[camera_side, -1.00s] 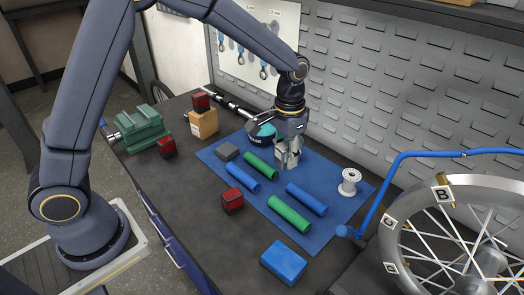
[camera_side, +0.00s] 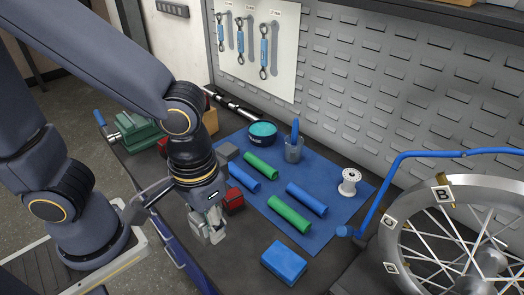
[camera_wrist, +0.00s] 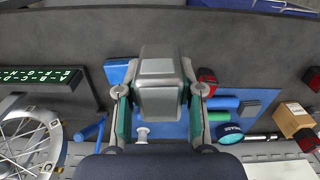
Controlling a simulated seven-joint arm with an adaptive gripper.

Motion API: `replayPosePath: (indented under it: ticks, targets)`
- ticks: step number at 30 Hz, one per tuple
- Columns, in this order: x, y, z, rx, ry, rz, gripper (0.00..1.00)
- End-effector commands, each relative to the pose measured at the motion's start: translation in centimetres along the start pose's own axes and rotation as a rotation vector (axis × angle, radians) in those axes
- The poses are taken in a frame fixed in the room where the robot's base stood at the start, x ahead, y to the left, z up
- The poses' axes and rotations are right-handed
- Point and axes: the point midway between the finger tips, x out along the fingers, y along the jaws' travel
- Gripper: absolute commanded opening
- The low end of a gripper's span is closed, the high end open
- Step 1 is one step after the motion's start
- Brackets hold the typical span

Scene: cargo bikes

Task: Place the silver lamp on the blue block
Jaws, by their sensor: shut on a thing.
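The silver lamp (camera_wrist: 160,82) is a boxy grey body between the two fingers of my gripper (camera_wrist: 160,112) in the wrist view. My gripper is shut on it. In the side view, my gripper (camera_side: 208,224) points down over the dark bench, left of the blue block, with the lamp mostly hidden by the fingers. The blue block (camera_side: 284,262) lies on the bare bench near the front, with its top clear. In the wrist view, the blue block (camera_wrist: 117,71) is partly covered by the finger and lamp.
A red-and-black light (camera_side: 234,201) stands just behind my gripper. The blue mat (camera_side: 324,230) holds green and blue cylinders, a white spool (camera_side: 349,181), a teal-topped tin (camera_side: 262,136) and a cup (camera_side: 294,149). A spoked wheel (camera_side: 455,235) stands at right.

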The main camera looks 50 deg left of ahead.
Motion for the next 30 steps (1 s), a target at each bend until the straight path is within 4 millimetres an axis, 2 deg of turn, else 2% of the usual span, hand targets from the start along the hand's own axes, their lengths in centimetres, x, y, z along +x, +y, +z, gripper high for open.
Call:
replayPosePath:
  ticks: [3, 7, 14, 18, 24, 28, 30]
  targets:
    - [-0.6, 0.9, 0.5, 0.051, 0.0, 0.001, 0.01]
    - [0.2, 2.2, -0.7, 0.063, -0.004, -0.003, 0.01]
    - [3.0, 5.7, -5.9, 0.062, -0.004, -0.004, 0.01]
    - [5.8, 7.2, -8.1, 0.061, -0.005, -0.005, 0.01]
    - [8.3, 8.5, -10.0, 0.062, -0.002, -0.001, 0.01]
    - [9.1, 8.9, -10.5, 0.061, -0.001, -0.001, 0.01]
    - [10.1, 9.0, -10.7, 0.062, -0.004, -0.003, 0.01]
